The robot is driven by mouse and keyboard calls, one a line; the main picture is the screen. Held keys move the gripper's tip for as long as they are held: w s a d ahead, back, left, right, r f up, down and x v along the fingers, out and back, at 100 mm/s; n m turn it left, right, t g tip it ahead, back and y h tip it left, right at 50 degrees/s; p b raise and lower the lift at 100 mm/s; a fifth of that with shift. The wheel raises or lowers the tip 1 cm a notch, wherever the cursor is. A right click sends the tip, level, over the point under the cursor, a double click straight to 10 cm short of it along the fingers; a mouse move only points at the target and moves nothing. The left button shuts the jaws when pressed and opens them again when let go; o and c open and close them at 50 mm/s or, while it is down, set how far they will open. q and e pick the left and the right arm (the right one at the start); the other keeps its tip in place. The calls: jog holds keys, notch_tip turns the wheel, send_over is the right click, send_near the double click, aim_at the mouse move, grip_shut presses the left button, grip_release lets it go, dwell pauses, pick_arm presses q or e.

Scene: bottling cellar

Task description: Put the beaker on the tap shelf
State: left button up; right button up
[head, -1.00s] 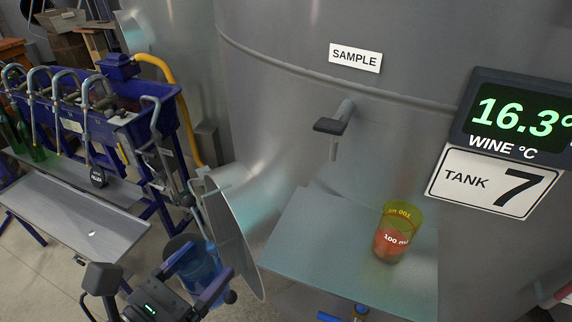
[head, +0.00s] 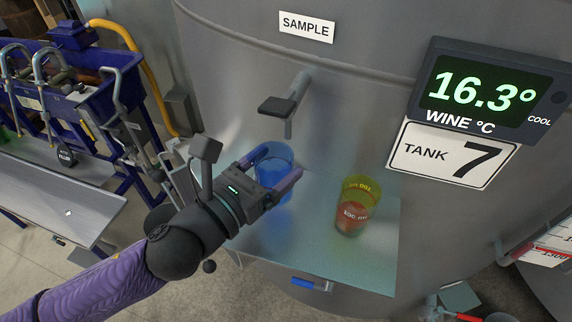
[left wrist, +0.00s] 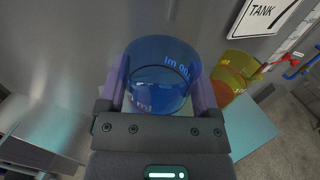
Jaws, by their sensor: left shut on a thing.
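A clear blue beaker (head: 273,162) with white markings is held upright between the fingers of my left gripper (head: 282,166), over the back left part of the grey tap shelf (head: 345,262). In the left wrist view the beaker (left wrist: 160,78) fills the space between both fingers, with a liquid line showing inside. I cannot tell whether its base touches the shelf. The sample tap (head: 289,100) is on the tank wall just above and behind it. My right gripper is not in view.
A yellow beaker (head: 357,198) with reddish liquid stands on the shelf, right of the blue one. The front middle of the shelf is clear. A blue-handled valve (head: 303,283) is under the front edge. A blue filling machine (head: 100,95) stands at left.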

aim_at(287, 158)
pick_arm(q)
jog(key=x, duration=0.3)
jog(key=shift+s+d, duration=0.1)
jog(key=shift+d, duration=0.1)
notch_tip(287, 158, down, 4)
jog(key=shift+r+b, duration=0.1)
jog(key=shift+b, duration=0.7)
jog(key=shift+r, duration=0.15)
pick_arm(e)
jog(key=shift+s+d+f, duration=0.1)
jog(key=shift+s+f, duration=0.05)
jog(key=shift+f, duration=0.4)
pick_arm(q)
jog(key=o, duration=1)
jog(key=shift+o, duration=0.2)
